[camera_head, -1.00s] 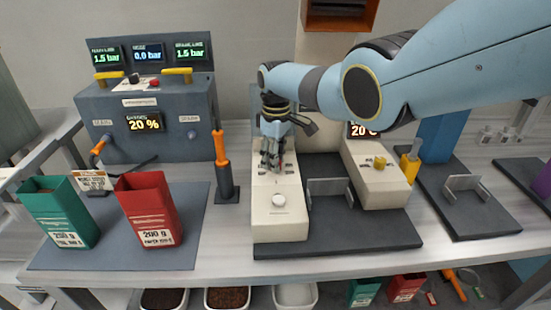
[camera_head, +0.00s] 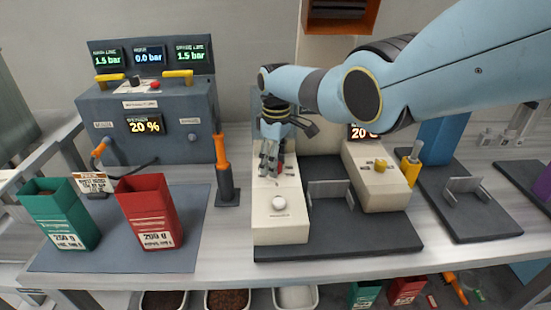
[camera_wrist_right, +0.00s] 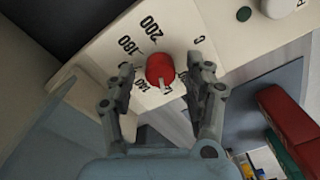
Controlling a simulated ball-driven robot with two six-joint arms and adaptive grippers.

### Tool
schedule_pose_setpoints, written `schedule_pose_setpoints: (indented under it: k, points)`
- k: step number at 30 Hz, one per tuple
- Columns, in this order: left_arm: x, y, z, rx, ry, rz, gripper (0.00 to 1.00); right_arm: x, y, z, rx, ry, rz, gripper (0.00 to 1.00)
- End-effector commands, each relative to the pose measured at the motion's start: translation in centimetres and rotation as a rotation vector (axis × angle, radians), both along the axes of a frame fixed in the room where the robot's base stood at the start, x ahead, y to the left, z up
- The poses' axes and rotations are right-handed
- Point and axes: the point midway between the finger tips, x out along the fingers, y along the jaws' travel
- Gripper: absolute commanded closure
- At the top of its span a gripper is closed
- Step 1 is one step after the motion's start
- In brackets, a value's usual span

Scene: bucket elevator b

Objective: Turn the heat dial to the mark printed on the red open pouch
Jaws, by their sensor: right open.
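The heat dial is a small red knob with a pale pointer (camera_wrist_right: 160,68), set in a white panel with printed numbers such as 200, 180 and 160. My right gripper (camera_wrist_right: 161,80) is open, with its fingers on either side of the dial and visible space around it. In the head view the right gripper (camera_head: 271,168) hangs over the left white block (camera_head: 279,228) and mostly hides the dial. The red open pouch (camera_head: 149,205) stands upright on a dark mat at the left; its label shows "200 g" and a smaller line too blurred to read. My left gripper is not visible.
A green open pouch (camera_head: 60,210) stands left of the red one. An orange-handled tool (camera_head: 222,160) stands upright left of the white block. A white button (camera_head: 279,203) lies in front of the gripper. A grey console (camera_head: 150,120) stands behind the pouches.

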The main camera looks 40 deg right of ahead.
Motion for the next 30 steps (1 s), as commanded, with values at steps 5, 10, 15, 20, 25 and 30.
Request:
schedule_pose_setpoints:
  k: [5,10,15,20,25,30]
  points:
    - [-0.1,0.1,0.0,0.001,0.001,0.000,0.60,0.1,-0.1,0.8,-0.001,-0.003,0.000,0.47]
    - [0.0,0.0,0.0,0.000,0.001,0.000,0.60,0.1,-0.1,3.6,-0.001,-0.005,0.000,0.47]
    - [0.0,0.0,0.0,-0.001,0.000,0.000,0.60,0.2,-0.2,7.6,-0.001,-0.005,0.001,0.47]
    - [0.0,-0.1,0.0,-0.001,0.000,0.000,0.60,0.2,-0.3,10.4,-0.001,-0.003,0.000,0.47]
    - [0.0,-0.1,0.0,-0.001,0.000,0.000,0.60,0.2,-0.3,11.8,0.000,-0.001,0.000,0.47]
    - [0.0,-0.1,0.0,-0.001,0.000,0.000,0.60,0.2,-0.3,12.0,0.000,0.000,0.000,0.47]
